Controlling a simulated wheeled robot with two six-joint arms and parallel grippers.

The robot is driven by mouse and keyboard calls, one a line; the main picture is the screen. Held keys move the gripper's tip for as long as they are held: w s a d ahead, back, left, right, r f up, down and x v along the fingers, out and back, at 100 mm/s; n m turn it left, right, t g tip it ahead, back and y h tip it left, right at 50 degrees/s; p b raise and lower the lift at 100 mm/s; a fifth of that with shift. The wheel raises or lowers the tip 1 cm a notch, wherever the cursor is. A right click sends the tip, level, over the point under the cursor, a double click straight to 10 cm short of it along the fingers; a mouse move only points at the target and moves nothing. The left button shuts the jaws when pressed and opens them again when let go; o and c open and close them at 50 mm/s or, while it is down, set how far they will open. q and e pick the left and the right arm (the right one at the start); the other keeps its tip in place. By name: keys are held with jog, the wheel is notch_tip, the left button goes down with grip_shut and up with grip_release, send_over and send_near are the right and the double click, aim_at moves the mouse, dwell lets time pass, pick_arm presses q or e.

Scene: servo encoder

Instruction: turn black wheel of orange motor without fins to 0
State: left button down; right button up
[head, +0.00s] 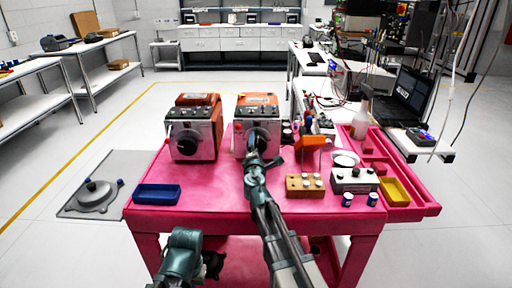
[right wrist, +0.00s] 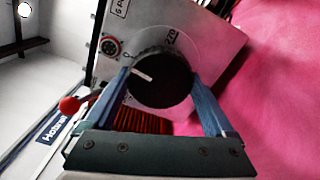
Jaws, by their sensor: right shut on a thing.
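Two orange motors with grey front panels stand at the back of the pink table: a left motor (head: 193,128) and a right motor (head: 257,105). The left one has a black wheel (head: 187,144) on its front. My right gripper (head: 256,160) is at the right motor's front. In the right wrist view its two fingers are shut on the black wheel (right wrist: 165,88), one on each side. The wheel's white mark points to the upper left, between a partly hidden scale and a "270" label. Red ribbing shows below the wheel.
A blue tray (head: 157,194) lies at the table's left front. A wooden block with knobs (head: 305,186), a grey box (head: 354,180) and a yellow tray (head: 394,192) occupy the right side. The table's left-front middle is clear.

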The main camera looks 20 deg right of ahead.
jog(key=shift+n, duration=0.6)
jog(key=shift+s+f, duration=0.1)
jog(key=o, duration=1.1)
